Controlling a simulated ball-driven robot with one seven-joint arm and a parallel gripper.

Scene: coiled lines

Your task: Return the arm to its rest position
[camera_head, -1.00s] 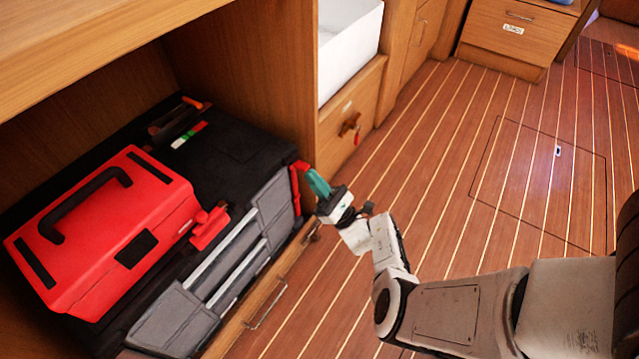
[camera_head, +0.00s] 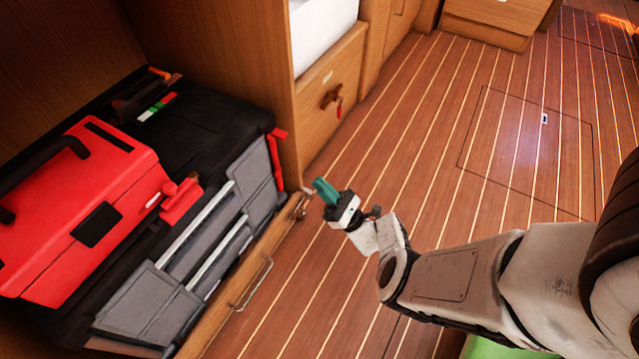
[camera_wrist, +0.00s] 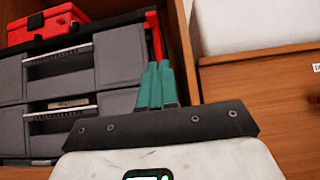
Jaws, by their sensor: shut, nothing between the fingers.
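My gripper (camera_head: 324,189) has teal fingers that are closed together with nothing between them. In the head view it is over the wooden floor, just right of the locker that holds the toolboxes. My white and grey arm reaches in from the right edge. In the wrist view the gripper's teal fingers (camera_wrist: 157,84) point toward the grey toolbox front and the wooden post beside it. They appear apart from both, though the exact gap is hard to tell.
A red toolbox (camera_head: 82,212) sits on a black and grey case (camera_head: 213,224) in the open locker at left. A drawer (camera_head: 331,98) with a key stands behind, under a white bin (camera_head: 318,30). A green thing (camera_head: 490,348) shows at the bottom. The planked floor (camera_head: 440,140) is largely clear.

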